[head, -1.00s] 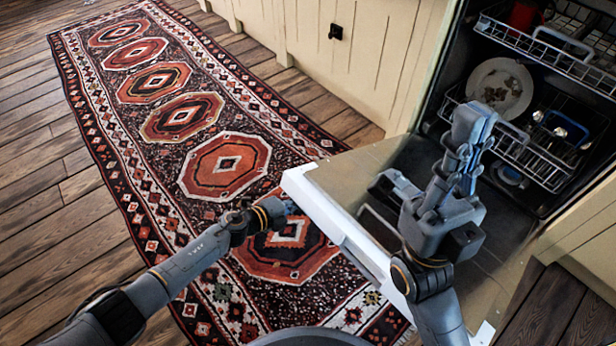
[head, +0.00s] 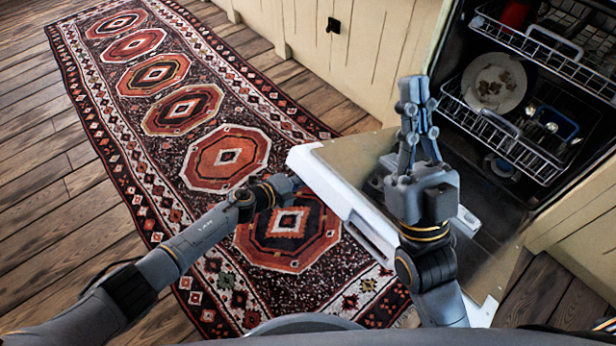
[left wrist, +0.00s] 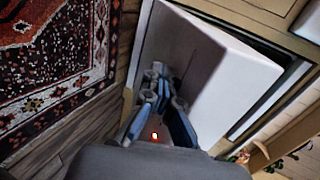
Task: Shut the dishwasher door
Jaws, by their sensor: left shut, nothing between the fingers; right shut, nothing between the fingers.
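The dishwasher door (head: 349,165) hangs open, tilted outward, with its white outer edge toward me in the head view. Its white outer face (left wrist: 205,70) fills the middle of the left wrist view. My left gripper (left wrist: 162,78) is shut and empty close against that face; I cannot tell if it touches. In the head view its fingertips are hidden by the door's left corner. My right gripper (head: 411,92) is shut and empty, pointing up above the door's inner side. The dishwasher's lower rack (head: 508,140) is inside the cavity.
A plate (head: 494,82) stands in the lower rack, and the upper rack (head: 552,50) holds a red item. A patterned rug (head: 228,158) covers the wood floor at left. Cream cabinets (head: 375,60) flank the dishwasher.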

